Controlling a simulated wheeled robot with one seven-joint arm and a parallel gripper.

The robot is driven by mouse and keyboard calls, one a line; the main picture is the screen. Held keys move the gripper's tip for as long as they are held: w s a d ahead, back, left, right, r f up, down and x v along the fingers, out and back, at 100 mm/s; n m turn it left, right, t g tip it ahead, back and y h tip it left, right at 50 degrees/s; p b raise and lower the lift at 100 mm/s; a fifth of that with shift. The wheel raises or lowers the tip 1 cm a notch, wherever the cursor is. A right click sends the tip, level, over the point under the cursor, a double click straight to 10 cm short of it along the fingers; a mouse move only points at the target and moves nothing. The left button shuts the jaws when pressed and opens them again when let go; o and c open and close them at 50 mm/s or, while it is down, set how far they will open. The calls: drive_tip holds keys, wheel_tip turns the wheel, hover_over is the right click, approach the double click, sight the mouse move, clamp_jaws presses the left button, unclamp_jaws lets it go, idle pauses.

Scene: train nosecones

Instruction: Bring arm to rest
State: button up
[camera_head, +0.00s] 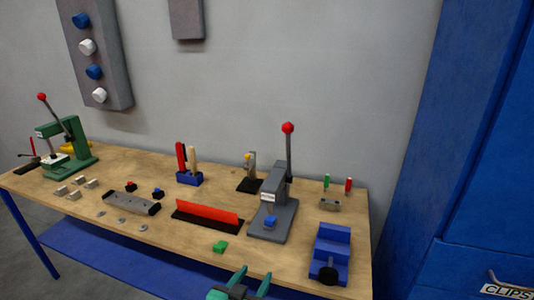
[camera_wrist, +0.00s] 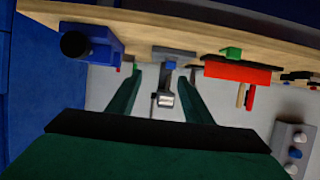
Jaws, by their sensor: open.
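My gripper (camera_head: 252,281) is at the bottom of the head view, in front of the table's near edge. Its two green fingers are spread apart with nothing between them. In the wrist view my gripper (camera_wrist: 160,80) also shows open and empty, with the bench and wall upside down beyond it. The wooden bench (camera_head: 90,211) lies beyond the gripper and does not appear to touch it. The rest of my arm is out of view in the head view.
A grey press (camera_head: 273,215) with a red-knobbed lever, a blue vise (camera_head: 331,252), a green block (camera_head: 220,246) and a red bar on a black base (camera_head: 207,214) stand near the front edge. A green press (camera_head: 66,150) is far left. A blue cabinet (camera_head: 440,150) rises at right.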

drive_tip(key=s+f+n+y, duration=0.4)
drive_tip(key=s+f, duration=1.1)
drive_tip(key=s+d+r+t, duration=0.1)
drive_tip(key=s, duration=1)
drive_tip(key=s+d+r+t, duration=0.1)
drive_tip(key=s+d, duration=0.1)
drive_tip(key=s, duration=0.9)
drive_tip(key=shift+s+d, duration=0.15)
drive_tip(key=shift+d, duration=0.05)
